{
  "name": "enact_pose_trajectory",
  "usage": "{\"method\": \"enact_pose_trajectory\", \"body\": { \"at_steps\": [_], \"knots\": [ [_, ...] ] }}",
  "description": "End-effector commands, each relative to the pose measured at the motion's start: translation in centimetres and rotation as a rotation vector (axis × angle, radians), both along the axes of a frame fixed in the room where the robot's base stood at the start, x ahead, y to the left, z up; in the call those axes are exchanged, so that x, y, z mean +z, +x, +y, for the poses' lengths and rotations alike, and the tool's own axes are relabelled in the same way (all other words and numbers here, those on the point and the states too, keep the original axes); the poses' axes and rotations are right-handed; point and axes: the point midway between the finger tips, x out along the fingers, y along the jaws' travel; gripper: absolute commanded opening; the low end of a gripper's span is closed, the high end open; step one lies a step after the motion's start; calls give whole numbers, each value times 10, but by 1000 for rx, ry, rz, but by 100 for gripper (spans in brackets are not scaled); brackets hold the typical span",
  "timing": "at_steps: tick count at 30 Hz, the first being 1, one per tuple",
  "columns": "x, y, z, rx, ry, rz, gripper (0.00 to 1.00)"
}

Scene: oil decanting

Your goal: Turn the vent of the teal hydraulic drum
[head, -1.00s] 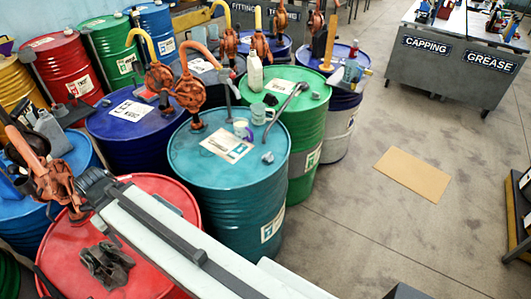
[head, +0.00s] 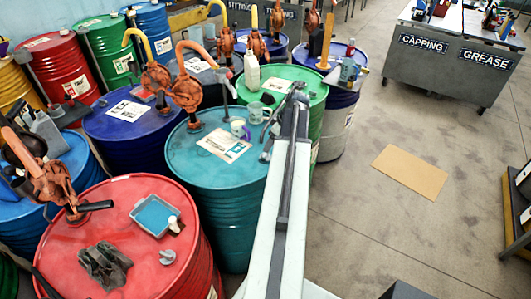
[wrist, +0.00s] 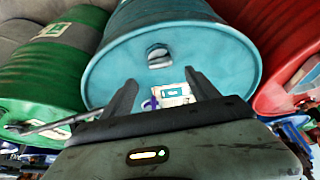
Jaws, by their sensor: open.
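The teal hydraulic drum (head: 215,220) stands in the middle of the head view, upright, with a white label sheet (head: 224,145) and a pale cup (head: 238,128) on its lid. Its vent, a small grey cap (head: 265,157), sits near the lid's right edge, close beside my arm. In the wrist view the vent (wrist: 159,56) shows on the teal lid, ahead of my gripper (wrist: 160,88) and roughly in line with the gap between its fingers. My gripper is open and empty, apart from the vent. In the head view my fingers are hard to make out.
An orange hand pump (head: 187,90) rises from the teal lid's far left. A green drum (head: 318,115) stands behind, with a white bottle (head: 252,70) on it. A red drum (head: 110,195) at the front left carries a blue tray (head: 155,214).

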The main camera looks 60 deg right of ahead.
Motion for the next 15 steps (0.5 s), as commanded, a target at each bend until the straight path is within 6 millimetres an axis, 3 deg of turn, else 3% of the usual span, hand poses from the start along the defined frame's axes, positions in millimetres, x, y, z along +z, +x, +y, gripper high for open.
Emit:
{"method": "enact_pose_trajectory", "body": {
  "at_steps": [7,15],
  "knots": [
    [-13,5,1,1,0,1,69],
    [-58,22,1,3,0,1,69]
  ]
}}
